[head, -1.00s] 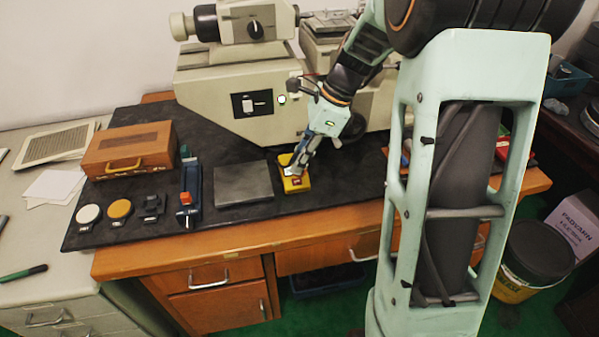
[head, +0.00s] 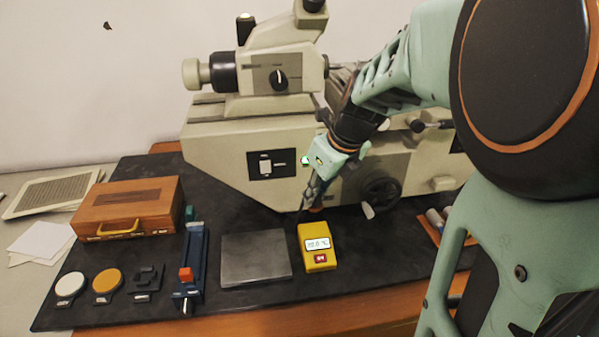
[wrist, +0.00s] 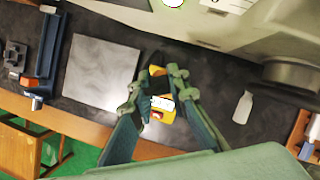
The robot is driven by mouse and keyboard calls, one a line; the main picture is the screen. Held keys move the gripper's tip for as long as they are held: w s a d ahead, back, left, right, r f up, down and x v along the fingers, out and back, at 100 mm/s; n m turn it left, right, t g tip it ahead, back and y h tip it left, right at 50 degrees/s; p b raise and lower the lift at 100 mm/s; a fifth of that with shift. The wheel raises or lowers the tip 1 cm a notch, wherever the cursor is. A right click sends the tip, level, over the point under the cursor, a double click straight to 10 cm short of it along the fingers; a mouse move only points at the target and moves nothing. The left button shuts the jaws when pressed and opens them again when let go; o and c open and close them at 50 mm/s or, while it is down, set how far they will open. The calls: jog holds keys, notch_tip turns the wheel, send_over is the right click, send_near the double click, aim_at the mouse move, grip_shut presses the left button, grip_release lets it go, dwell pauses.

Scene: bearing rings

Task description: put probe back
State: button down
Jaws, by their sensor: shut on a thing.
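A yellow handheld meter (head: 318,249) with a lit display and a red button lies on the dark bench mat, right of a grey metal plate. My gripper (head: 311,201) is at the far end of the meter, pointing down. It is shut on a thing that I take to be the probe. Its fingers hide most of that thing, and I cannot tell its tip or whether it touches the meter. In the wrist view the meter (wrist: 160,113) shows between and beyond the fingers of my gripper (wrist: 154,82).
The grey plate (head: 255,258), a blue fixture with a red block (head: 191,268), round pads (head: 107,285) and a wooden case (head: 128,207) lie to the left. A large cream machine (head: 235,140) stands close behind my gripper. An orange tray (head: 437,226) is to the right.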

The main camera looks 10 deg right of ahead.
aim_at(318, 209)
notch_tip(318, 209, down, 5)
jog(key=b, duration=0.4)
jog(key=shift+r, duration=0.1)
jog(key=shift+f+b, duration=0.45)
jog(key=shift+f, duration=0.2)
jog(key=shift+p, duration=0.7)
jog(key=shift+f, duration=0.4)
dwell(1.0)
jog(key=c, duration=1.8)
grip_release()
jog(key=shift+o, duration=0.2)
